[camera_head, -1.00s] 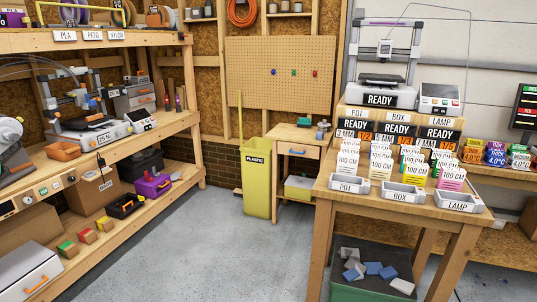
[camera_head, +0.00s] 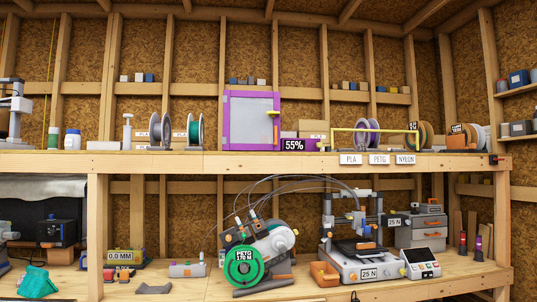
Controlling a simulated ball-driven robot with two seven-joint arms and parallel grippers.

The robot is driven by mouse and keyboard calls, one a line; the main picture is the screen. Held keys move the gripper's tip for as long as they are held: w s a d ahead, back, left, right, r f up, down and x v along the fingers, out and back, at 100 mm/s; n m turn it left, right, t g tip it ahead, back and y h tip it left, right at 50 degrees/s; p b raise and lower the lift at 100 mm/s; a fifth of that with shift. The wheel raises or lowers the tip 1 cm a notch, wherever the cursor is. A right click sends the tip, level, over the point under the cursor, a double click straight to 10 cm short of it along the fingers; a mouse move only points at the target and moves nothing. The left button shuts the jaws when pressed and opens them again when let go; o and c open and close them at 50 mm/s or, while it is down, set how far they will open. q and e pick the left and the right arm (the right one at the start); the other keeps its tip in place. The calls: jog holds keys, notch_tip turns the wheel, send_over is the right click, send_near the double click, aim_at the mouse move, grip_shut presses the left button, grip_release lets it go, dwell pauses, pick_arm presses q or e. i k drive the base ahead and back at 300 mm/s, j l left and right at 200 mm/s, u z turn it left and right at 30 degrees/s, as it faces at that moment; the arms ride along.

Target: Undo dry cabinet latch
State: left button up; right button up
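The dry cabinet (camera_head: 250,121) stands on the upper shelf, left of the middle of the head view. It has a purple frame and a pale grey door, which looks closed. An orange latch (camera_head: 275,128) sits at the right edge of its door. A small black display reading 55% (camera_head: 301,144) is at its lower right. Neither of my grippers shows in the head view.
Filament spools (camera_head: 195,131) stand left of the cabinet, and more spools (camera_head: 368,136) stand right of it behind a yellow rail (camera_head: 375,130). The lower bench holds a green PETG spool unit (camera_head: 243,267) and a printer (camera_head: 362,250).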

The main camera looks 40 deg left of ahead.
aim_at(248, 116)
jog(key=i+j+u, duration=0.15)
jog(key=i+u, duration=0.3)
jog(key=i, duration=0.15)
jog(key=i+u, duration=0.5)
jog(key=i+l, duration=0.05)
